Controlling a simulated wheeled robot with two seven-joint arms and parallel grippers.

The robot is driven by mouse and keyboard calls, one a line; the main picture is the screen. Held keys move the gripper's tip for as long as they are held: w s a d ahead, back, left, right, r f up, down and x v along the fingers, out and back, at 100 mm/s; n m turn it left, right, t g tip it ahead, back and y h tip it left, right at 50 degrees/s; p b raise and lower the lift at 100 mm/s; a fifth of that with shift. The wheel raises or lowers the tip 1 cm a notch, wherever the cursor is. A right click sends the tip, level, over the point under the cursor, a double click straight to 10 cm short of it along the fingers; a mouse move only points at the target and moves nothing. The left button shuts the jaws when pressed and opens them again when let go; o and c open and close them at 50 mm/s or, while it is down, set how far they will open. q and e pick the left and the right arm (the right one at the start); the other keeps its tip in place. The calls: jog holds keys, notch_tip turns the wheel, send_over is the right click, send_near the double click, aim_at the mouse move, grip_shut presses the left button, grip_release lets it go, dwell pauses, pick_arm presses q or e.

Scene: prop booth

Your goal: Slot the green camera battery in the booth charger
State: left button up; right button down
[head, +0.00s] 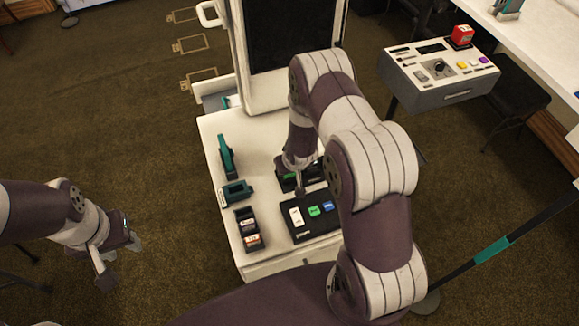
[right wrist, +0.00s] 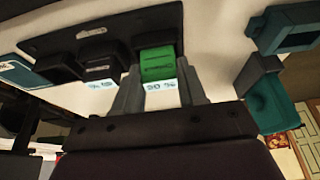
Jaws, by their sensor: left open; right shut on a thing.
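The green battery (right wrist: 157,63) is between the fingers of my right gripper (right wrist: 160,92), which is shut on it. It is at the right end of the black charger (right wrist: 95,28) in the right wrist view; I cannot tell how deep it sits. Dark batteries (right wrist: 100,60) stand beside it. A white label reading about 50 % shows below the green one. In the head view the charger (head: 313,180) is partly hidden by my right gripper (head: 297,187). My left gripper (head: 120,255) is open and empty, off the table's left side.
On the white table (head: 212,130), a black box with white, green and blue blocks (head: 313,211) lies in front of the charger. Teal pieces (head: 237,192) and two dark labelled blocks (head: 250,230) stand to the left. A grey control panel (head: 440,70) is at the back right.

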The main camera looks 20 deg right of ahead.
dwell(0.3)
jog(key=shift+f+b, duration=0.35)
jog(key=shift+f, duration=0.05)
jog(key=c, duration=0.6)
grip_release()
jog(key=shift+o, duration=0.3)
notch_tip(320, 180, up, 7)
jog(key=p, duration=0.5)
jog(key=shift+r+p, duration=0.1)
jog(key=shift+p, duration=0.3)
